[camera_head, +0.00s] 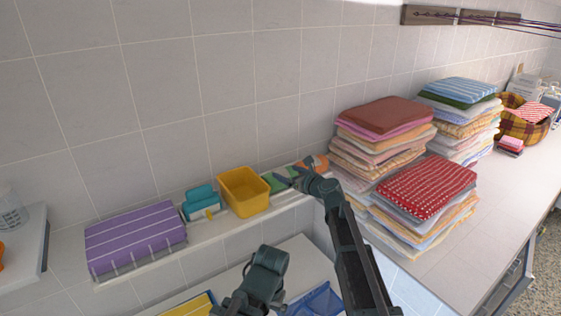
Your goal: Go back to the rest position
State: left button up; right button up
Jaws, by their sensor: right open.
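My right arm reaches up from the bottom of the view, and its gripper (291,175) is at the ledge, in front of the wall. The jaws are open, and I see nothing held between them. A green item and an orange item (316,161) lie on the ledge close to the gripper; the arm partly covers them, and I cannot tell if it touches them. Another dark arm part of mine shows at the bottom centre. The left gripper's fingers do not show.
The ledge (222,232) also holds a yellow bin (236,199), a teal-and-white box (200,203) and a folded purple striped towel (135,237). Tall towel stacks (425,190) stand on the counter (478,240) at right. A blue tray (318,300) is below, partly behind my arm.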

jog(key=shift+s+d+r, duration=0.15)
jog(key=shift+r, duration=0.05)
jog(key=shift+w+f, duration=0.15)
jog(key=shift+w, duration=0.2)
jog(key=shift+w+a, duration=0.15)
jog(key=shift+a, duration=0.3)
jog(key=b+x, duration=0.2)
jog(key=x, duration=0.4)
jog(key=shift+w+a+f, duration=0.1)
jog(key=shift+w, duration=0.15)
jog(key=shift+s, duration=0.3)
jog(key=shift+d, duration=0.2)
